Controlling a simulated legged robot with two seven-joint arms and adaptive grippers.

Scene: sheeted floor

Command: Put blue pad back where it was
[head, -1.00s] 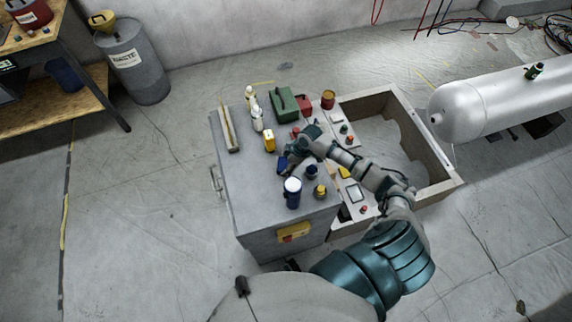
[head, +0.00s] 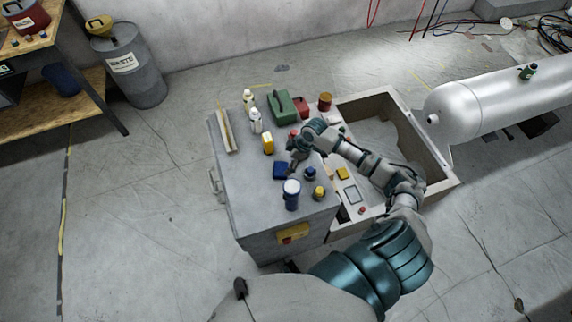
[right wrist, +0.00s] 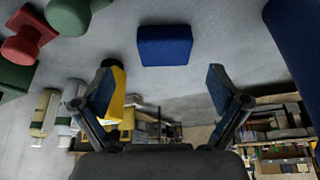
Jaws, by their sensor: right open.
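The blue pad (head: 281,170) lies on the grey top of the cabinet (head: 254,196). In the right wrist view the blue pad (right wrist: 164,45) is a dark blue block, beyond the fingertips and between their lines, with a gap to both. My right gripper (head: 294,162) is just right of and above the pad in the head view. Its two fingers (right wrist: 161,90) are spread wide with nothing between them. My left gripper is in neither view.
A blue cylinder with a white top (head: 291,194), a blue knob-like piece (head: 310,174) and a yellow one (head: 319,193) stand close by. The cabinet top's left side is mostly clear.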

